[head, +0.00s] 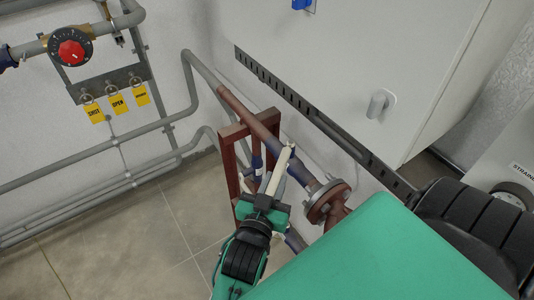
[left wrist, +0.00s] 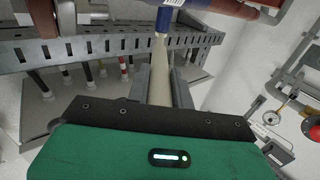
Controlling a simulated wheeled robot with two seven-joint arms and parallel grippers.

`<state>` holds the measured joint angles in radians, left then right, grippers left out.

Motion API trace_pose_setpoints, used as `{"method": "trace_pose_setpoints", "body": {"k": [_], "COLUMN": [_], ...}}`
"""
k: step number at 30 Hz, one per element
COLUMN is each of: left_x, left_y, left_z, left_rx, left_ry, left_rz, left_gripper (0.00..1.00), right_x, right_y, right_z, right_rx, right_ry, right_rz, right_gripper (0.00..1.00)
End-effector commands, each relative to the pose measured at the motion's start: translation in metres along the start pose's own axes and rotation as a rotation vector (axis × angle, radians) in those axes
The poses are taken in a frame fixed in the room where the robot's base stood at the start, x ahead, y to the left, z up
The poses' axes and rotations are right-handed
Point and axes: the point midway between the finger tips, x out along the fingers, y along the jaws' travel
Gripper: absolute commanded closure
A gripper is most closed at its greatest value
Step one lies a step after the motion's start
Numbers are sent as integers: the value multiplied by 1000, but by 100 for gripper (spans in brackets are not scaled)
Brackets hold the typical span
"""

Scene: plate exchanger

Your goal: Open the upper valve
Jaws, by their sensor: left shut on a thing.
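A pale cream valve lever (head: 281,171) stands at the pipe by the dark red frame. My left gripper (head: 267,200) reaches up to it from below and is shut on it. In the left wrist view the lever (left wrist: 160,66) runs between the two fingers (left wrist: 162,88), up to a blue valve part (left wrist: 162,20) on the pipe. The lower end of the lever is hidden by the gripper. My right gripper does not show.
A dark red frame (head: 229,172) stands right beside my left gripper. A flange (head: 327,203) lies to its right. A perforated rail (head: 315,116) runs below a grey cabinet (head: 350,60). A red dial (head: 71,51) and yellow tags (head: 119,103) are on the left wall. Floor at left is clear.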

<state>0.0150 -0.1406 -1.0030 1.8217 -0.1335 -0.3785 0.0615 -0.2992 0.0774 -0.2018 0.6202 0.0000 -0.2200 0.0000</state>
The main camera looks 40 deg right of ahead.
Motion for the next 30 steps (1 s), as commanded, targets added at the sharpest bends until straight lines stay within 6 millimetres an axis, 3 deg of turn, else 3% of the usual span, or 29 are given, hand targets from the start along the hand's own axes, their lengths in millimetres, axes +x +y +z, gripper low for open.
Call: {"method": "trace_pose_setpoints", "body": {"k": [11, 12, 15, 25, 30], "left_x": [0, 0, 0, -2, -19], "left_y": [1, 1, 1, 1, 1], "left_z": [0, 0, 0, 1, 3], "left_rx": [0, 0, 0, 0, 0], "left_ry": [3, 3, 2, 1, 1], "left_rz": [-1, -1, -1, -1, -1], "left_gripper": [100, 74, 55, 55, 55], "right_x": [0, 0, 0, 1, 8], "right_y": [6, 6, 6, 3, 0], "right_z": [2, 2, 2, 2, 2], "right_rx": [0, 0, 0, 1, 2], "right_ry": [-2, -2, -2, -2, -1], "right_rz": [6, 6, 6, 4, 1], "right_gripper": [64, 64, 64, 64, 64]}}
